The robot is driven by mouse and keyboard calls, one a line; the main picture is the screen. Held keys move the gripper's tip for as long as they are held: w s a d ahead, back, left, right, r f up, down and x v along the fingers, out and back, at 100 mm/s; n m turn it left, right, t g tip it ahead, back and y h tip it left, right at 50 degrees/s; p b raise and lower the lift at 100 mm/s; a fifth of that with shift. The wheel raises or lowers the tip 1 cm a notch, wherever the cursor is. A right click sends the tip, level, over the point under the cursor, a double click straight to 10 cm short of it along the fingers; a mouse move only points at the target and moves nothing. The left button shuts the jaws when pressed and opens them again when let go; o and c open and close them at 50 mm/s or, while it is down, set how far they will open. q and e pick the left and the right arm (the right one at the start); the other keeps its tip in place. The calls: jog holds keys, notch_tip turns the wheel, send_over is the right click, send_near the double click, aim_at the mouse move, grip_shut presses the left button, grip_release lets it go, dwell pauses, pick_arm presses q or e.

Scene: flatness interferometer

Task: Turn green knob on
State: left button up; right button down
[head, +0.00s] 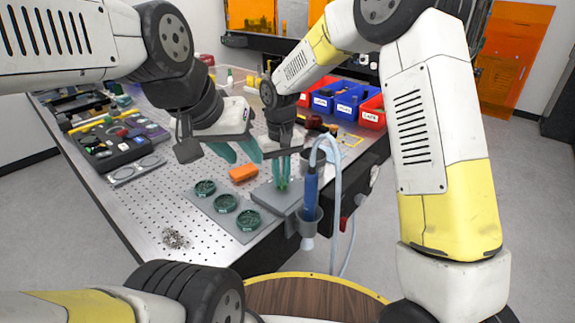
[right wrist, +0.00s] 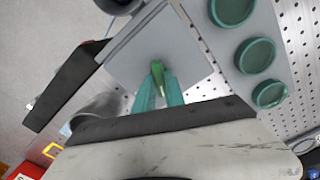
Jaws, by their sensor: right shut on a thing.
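The green knob (head: 282,184) stands on a grey box (head: 264,197) near the table's front right edge. My right gripper (head: 281,176) reaches down from above and is shut on the green knob. In the right wrist view, the teal fingertips (right wrist: 158,82) close around the knob (right wrist: 158,70) over the flat grey top (right wrist: 128,52); part of the knob is hidden by them. My left gripper (head: 238,153) is open and empty, above the table to the left of the box.
Several round green dishes (head: 224,203) lie on a grey mat left of the box, behind them an orange block (head: 243,173). A blue tool in a holder (head: 310,194) with a hose stands at the right edge. Red and blue bins (head: 346,103) stand behind.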

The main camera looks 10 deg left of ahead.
jog(key=n, duration=0.5)
dwell(0.6)
jog(key=c, duration=1.4)
grip_release()
notch_tip(320, 180, up, 8)
jog(key=shift+f, duration=0.1)
